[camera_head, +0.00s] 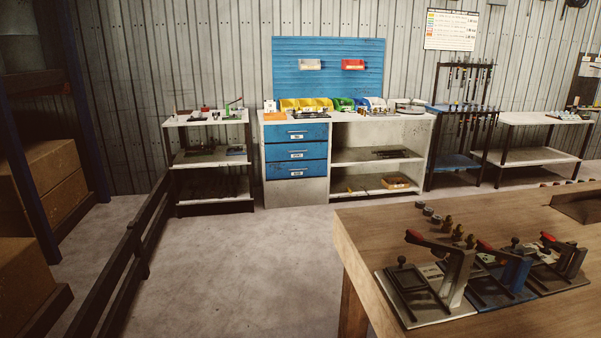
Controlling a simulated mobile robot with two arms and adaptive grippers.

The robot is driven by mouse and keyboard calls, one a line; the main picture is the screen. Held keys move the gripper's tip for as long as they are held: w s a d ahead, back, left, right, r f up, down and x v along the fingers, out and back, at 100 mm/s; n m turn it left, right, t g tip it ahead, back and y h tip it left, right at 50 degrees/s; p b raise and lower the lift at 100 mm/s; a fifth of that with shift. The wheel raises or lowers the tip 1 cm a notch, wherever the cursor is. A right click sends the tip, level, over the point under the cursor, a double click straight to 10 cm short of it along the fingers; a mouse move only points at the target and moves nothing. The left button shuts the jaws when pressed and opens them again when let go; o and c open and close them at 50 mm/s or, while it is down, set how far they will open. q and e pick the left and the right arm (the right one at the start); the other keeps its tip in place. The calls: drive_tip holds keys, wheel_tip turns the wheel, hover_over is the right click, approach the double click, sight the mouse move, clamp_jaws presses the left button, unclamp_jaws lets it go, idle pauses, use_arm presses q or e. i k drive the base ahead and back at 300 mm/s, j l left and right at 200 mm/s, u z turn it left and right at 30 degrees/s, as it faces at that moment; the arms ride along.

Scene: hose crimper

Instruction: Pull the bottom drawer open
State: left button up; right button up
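The bottom drawer (295,170) is the lowest of three blue drawers on the left side of a white workbench against the far wall. It has a small label and a handle and looks shut. The middle drawer (295,151) and the top drawer (296,133) above it also look shut. A plain grey panel (296,192) lies below the bottom drawer. Neither of my grippers shows in the head view, and the drawers are well away across the floor.
A wooden table (361,238) with lever tools fills the right foreground. A low dark rail (135,250) and a shelf with boxes (45,180) stand at left. A small cart (208,160) is left of the workbench. Open floor (240,260) leads to the drawers.

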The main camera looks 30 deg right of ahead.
sight(284, 170)
drive_tip(key=i+j, duration=0.15)
drive_tip(key=i, duration=0.2)
drive_tip(key=i+j+z, duration=0.15)
drive_tip(key=i, duration=0.2)
drive_tip(key=i+l+z, duration=0.1)
drive_tip(key=i+z, duration=0.2)
drive_tip(key=i, duration=0.6)
drive_tip(key=i+j+z, duration=0.1)
drive_tip(key=i+z, duration=0.2)
drive_tip(key=i, duration=0.6)
drive_tip(key=i+z, duration=0.25)
drive_tip(key=i, duration=0.35)
drive_tip(key=i+j+z, duration=0.2)
drive_tip(key=i, duration=0.4)
drive_tip(key=i+j+z, duration=0.1)
drive_tip(key=i+z, duration=0.15)
drive_tip(key=i, duration=0.35)
drive_tip(key=i+l+u, duration=0.15)
drive_tip(key=i, duration=0.25)
drive_tip(key=i+l+u, duration=0.15)
drive_tip(key=i, duration=0.3)
drive_tip(key=i+l+u, duration=0.1)
drive_tip(key=i+l, duration=0.25)
